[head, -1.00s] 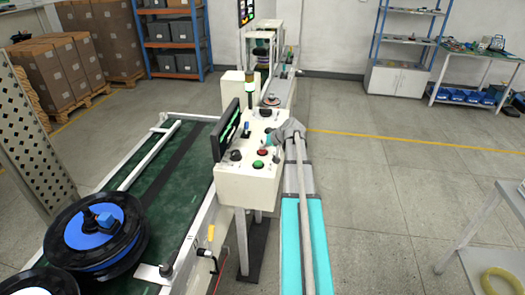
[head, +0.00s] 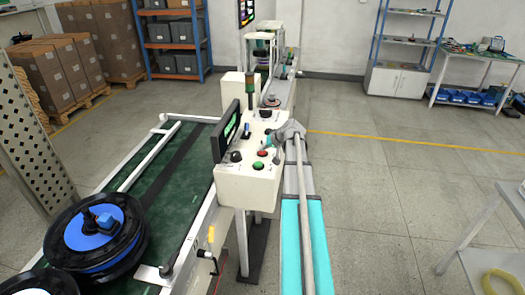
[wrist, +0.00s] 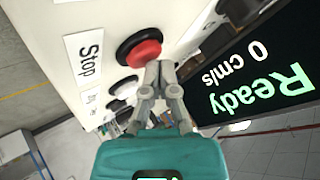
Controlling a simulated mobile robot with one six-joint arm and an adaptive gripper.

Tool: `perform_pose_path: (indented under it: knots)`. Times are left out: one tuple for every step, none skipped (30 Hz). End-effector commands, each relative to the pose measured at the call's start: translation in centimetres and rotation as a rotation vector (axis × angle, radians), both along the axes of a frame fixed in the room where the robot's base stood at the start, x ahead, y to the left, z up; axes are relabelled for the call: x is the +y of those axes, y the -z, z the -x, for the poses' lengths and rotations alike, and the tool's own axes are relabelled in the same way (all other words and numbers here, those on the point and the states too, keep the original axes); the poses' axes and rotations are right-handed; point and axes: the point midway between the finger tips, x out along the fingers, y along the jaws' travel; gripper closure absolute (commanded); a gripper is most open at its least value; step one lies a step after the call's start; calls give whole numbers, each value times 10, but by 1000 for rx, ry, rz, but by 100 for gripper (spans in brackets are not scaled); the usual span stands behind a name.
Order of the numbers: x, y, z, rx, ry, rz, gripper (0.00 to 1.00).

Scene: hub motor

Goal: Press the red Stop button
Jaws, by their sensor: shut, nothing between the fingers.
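The red Stop button (wrist: 140,50) sits in a black collar on the white control panel (wrist: 60,18) in the wrist view, beside a label (wrist: 89,60) reading "Stop". My gripper (wrist: 158,66) is shut and empty, with its fingertips at the button's edge. They look in contact with it, or nearly so. In the head view a red button (head: 262,153) shows on the panel's sloped face, above a green button (head: 258,165). My gripper (head: 268,142) is partly hidden there by my arm.
The screen (wrist: 262,80) reads "Ready" and "0 cm/s". A signal tower (head: 250,90) stands behind the panel. A green conveyor (head: 165,185) carries a black and blue hub (head: 95,230) on the left. Floor to the right is open up to a table (head: 490,225).

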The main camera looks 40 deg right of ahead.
Motion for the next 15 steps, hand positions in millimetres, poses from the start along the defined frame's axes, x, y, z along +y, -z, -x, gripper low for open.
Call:
perform_pose_path:
  knots:
    - [0,-4,0,1,-1,0,100]
    - [0,-6,0,1,-1,0,100]
    - [0,-8,0,0,0,0,100]
    - [0,-9,0,0,0,0,100]
    - [0,-10,0,0,0,0,100]
    - [0,-12,0,0,0,0,100]
    - [0,-13,0,0,0,0,100]
    - [0,-13,0,0,0,0,100]
    - [0,-14,0,0,0,0,100]
    - [0,-15,0,0,0,0,100]
    - [0,-15,0,0,0,0,100]
    - [0,-15,0,0,0,0,100]
    - [0,-15,0,0,0,0,100]
    - [0,-15,0,0,0,0,100]
    - [0,-15,0,0,0,0,100]
